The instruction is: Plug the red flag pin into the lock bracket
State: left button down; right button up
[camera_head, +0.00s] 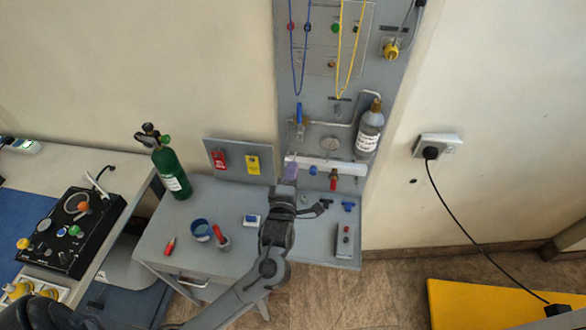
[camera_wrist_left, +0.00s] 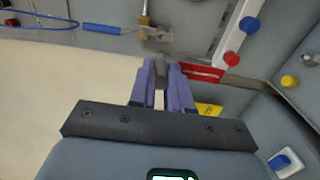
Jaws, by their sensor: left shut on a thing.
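In the head view the gripper hides this flag. A grey metal bracket (camera_wrist_left: 157,37), apparently the lock bracket, sits beside the brass valve (camera_wrist_left: 144,18). A visible gap separates it from the fingertips.
The blue valve handle (camera_head: 299,112) is above the gripper. The white rail (camera_head: 345,168) with knobs and a grey cylinder (camera_head: 370,135) are to the right. A green cylinder (camera_head: 171,171) stands farther left.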

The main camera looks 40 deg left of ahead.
pick_arm(q)
jog(key=shift+f, duration=0.1)
dwell(0.4)
jog(key=shift+b+x, duration=1)
jog(key=shift+x, duration=1.4)
jog(key=shift+w+a, duration=0.25)
jog(key=shift+w, duration=0.25)
jog(key=shift+w+a, duration=0.1)
jog(key=shift+w, duration=0.1)
jog(key=shift+b+x, duration=0.55)
jog(key=shift+x, duration=0.2)
jog(key=shift+w+a+b, duration=0.35)
jog(key=shift+w+a, duration=0.1)
jog(key=shift+w, duration=0.15)
